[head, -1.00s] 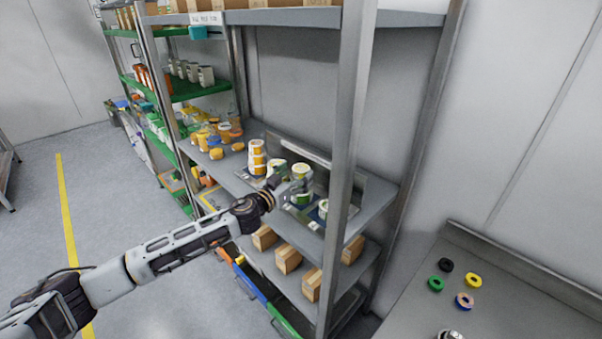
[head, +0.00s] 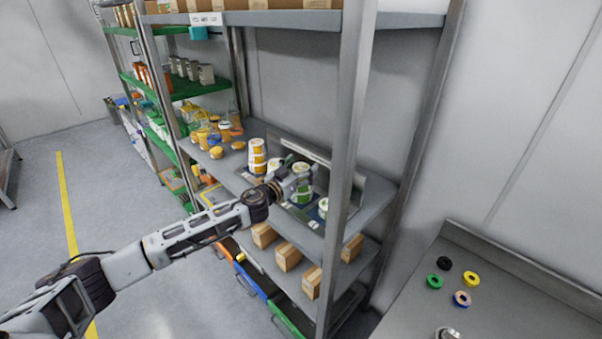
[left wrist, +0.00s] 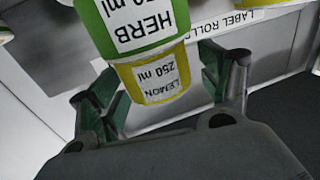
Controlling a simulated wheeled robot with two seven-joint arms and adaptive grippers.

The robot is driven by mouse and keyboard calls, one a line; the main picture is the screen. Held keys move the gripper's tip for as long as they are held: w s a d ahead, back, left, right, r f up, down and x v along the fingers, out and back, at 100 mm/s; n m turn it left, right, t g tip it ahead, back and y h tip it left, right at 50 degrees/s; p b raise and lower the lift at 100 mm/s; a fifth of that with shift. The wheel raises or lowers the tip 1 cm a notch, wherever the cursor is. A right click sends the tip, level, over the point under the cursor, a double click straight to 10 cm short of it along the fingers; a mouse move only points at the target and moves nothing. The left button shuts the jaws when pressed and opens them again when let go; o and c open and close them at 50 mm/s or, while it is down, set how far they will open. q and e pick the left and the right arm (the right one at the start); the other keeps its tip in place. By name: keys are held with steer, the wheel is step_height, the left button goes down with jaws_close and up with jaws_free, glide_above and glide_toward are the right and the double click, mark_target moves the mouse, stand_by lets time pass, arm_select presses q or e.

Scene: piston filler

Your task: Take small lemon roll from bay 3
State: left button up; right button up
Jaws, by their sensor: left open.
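The lemon roll (left wrist: 158,80), yellow with a white label reading LEMON 250 ml, shows upside down in the left wrist view. It touches a green HERB 250 ml roll (left wrist: 135,25), and the two form one stack. In the head view this stack stands on the middle shelf, with the lemon roll (head: 303,168) on top. My left gripper (head: 293,179) is at the stack, partly covering it. In the left wrist view its open fingers (left wrist: 160,82) lie on either side of the lemon roll; I cannot tell whether they touch it. My right gripper is not seen.
Another stack of yellow-banded rolls (head: 257,157) stands left of the gripper, and a lower roll (head: 323,207) stands to the right. A shelf post (head: 343,150) rises close by on the right. Cardboard boxes (head: 288,256) sit on the shelf below.

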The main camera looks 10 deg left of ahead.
mark_target(301, 167)
arm_select(q)
steer(key=c, duration=1.2)
steer(key=shift+r, duration=0.1)
steer(key=shift+r+p, duration=0.55)
steer(key=shift+r, duration=4.35)
